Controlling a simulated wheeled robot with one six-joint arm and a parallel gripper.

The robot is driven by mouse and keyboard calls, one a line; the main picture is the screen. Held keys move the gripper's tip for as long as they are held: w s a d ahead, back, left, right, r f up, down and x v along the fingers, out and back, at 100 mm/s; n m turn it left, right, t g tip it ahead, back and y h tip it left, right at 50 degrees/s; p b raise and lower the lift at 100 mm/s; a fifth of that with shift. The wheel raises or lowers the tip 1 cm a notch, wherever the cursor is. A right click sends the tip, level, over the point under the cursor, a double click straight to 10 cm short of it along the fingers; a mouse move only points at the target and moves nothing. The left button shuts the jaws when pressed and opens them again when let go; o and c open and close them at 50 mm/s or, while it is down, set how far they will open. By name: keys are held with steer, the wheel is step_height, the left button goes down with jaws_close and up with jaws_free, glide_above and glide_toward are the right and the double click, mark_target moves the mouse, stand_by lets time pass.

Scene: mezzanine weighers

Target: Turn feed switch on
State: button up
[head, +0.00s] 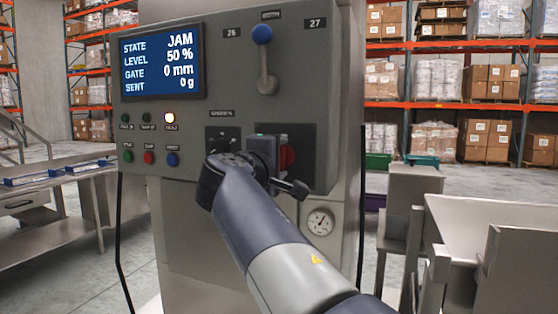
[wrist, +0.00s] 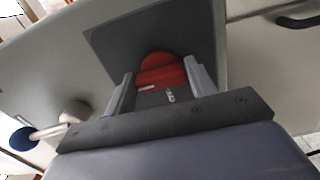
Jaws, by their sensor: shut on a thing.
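A red rotary switch knob (head: 287,157) sits on a dark plate at the lower right of the grey control panel (head: 190,40). The wrist view shows the knob (wrist: 160,70) close up, with a pale mark on its face. My gripper (wrist: 161,82) has one finger on each side of the knob and is shut on it. In the head view my gripper (head: 272,154) and arm hide part of the knob and its plate. I cannot read any label naming it as the feed switch.
The screen (head: 162,62) reads JAM, 50 %, 0 mm, 0 g. A blue-knobbed lever (head: 264,60) is above my gripper. A gauge (head: 320,221) is below right. Steel tables stand on both sides.

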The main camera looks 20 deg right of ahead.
steer(key=o, duration=1)
steer(key=v, duration=1.1)
steer(key=shift+w+d, duration=0.1)
steer(key=x, duration=1)
steer(key=shift+w+d, duration=0.25)
steer(key=shift+a, duration=0.1)
